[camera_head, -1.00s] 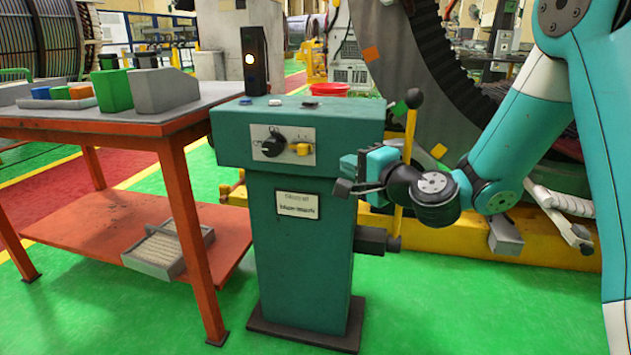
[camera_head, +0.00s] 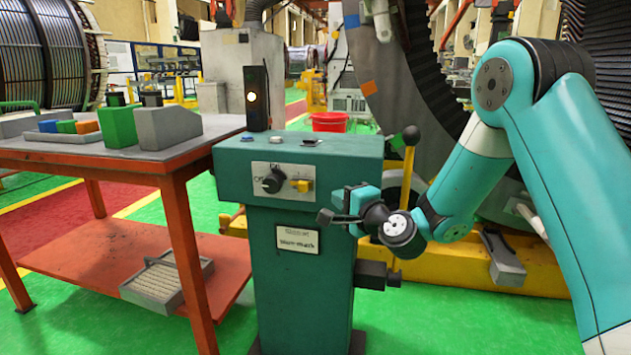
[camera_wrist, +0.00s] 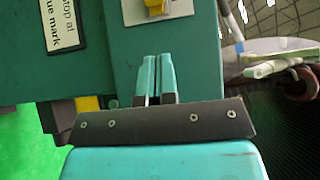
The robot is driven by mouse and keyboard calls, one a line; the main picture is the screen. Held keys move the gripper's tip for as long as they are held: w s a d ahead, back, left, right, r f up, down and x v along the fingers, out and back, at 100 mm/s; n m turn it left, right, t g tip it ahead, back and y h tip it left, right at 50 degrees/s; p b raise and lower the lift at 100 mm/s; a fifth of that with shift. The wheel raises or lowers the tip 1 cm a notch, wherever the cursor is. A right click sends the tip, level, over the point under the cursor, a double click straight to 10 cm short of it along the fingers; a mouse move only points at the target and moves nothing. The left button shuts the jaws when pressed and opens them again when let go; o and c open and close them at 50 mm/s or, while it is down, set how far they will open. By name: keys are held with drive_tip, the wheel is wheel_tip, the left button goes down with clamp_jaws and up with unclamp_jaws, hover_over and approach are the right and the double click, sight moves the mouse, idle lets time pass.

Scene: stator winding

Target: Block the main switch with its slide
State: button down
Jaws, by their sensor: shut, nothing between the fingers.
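The main switch is a black rotary knob (camera_head: 272,181) on a pale plate on the front of the teal cabinet (camera_head: 230,178). Its exact setting is too small to tell. The yellow slide (camera_head: 302,185) sits just right of the knob, with a small gap between them. The slide also shows at the top edge of the wrist view (camera_wrist: 155,7), cut off, and the knob is out of that view. My gripper (camera_head: 342,197) is to the lower right of the plate, apart from it. In the wrist view its teal fingers (camera_wrist: 156,72) are shut and empty, pointing below the slide.
A yellow lever with a black ball (camera_head: 408,155) stands at the cabinet's right side, close behind my wrist. A label (camera_head: 297,239) is below the plate. Buttons and a lit lamp post (camera_head: 257,98) are on top. An orange-framed table (camera_head: 100,150) stands left.

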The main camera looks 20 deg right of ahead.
sight(308, 185)
drive_tip(key=w+a+p, duration=0.1)
drive_tip(key=w, duration=0.1)
drive_tip(key=w+a, duration=0.2)
drive_tip(key=shift+w+a+r+p, duration=0.1)
drive_tip(key=shift+w+a+p, duration=0.1)
drive_tip(key=shift+w+p, duration=0.15)
drive_tip(key=shift+w+a, duration=0.35)
drive_tip(key=shift+a, duration=0.15)
drive_tip(key=shift+w, duration=0.1)
